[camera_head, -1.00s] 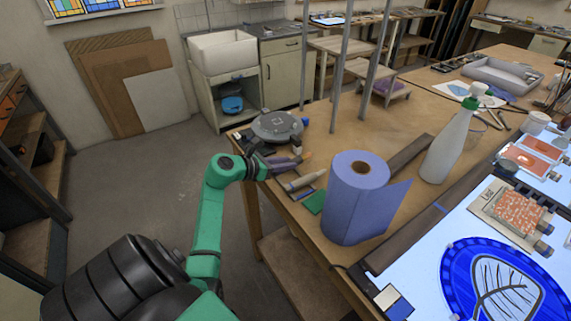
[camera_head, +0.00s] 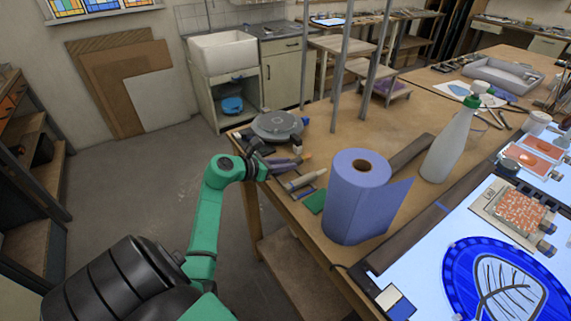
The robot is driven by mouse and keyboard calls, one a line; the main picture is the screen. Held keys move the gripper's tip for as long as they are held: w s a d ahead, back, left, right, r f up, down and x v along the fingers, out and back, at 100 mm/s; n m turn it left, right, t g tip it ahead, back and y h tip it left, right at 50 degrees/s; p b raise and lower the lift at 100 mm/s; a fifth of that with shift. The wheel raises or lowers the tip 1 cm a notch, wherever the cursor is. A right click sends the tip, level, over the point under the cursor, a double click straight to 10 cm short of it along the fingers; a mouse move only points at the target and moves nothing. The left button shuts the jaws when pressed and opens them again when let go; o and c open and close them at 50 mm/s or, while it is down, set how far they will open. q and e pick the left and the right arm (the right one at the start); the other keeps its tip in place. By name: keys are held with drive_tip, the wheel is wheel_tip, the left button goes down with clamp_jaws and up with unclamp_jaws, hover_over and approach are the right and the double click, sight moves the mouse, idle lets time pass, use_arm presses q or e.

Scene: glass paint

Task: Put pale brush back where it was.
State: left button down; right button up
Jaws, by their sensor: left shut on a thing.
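My left gripper (camera_head: 262,160) is at the left edge of the wooden table, just in front of the round grey turntable. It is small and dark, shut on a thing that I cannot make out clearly. A small pale-tipped piece (camera_head: 297,146) shows just beyond the fingers and may be part of the pale brush; I cannot tell. Purple-grey handles (camera_head: 285,162) with an orange tip lie beside the gripper. A pale, slim tool (camera_head: 303,180) lies on the table to the right of the gripper. My right gripper is not in view.
The round grey turntable (camera_head: 277,126) sits at the table corner. A blue paper roll (camera_head: 357,198) stands to the right, with a green pad (camera_head: 315,201) beside it. A white spray bottle (camera_head: 450,143) stands farther right. The lit glass panel (camera_head: 505,285) fills the lower right.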

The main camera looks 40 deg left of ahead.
use_arm(q)
drive_tip(key=shift+f+b, duration=0.3)
drive_tip(key=shift+b, duration=0.05)
idle(0.3)
drive_tip(key=c, duration=0.6)
unclamp_jaws()
drive_tip(key=b+v, duration=0.4)
drive_tip(key=v, duration=1)
drive_tip(key=shift+s, duration=0.25)
drive_tip(key=shift+a, duration=0.1)
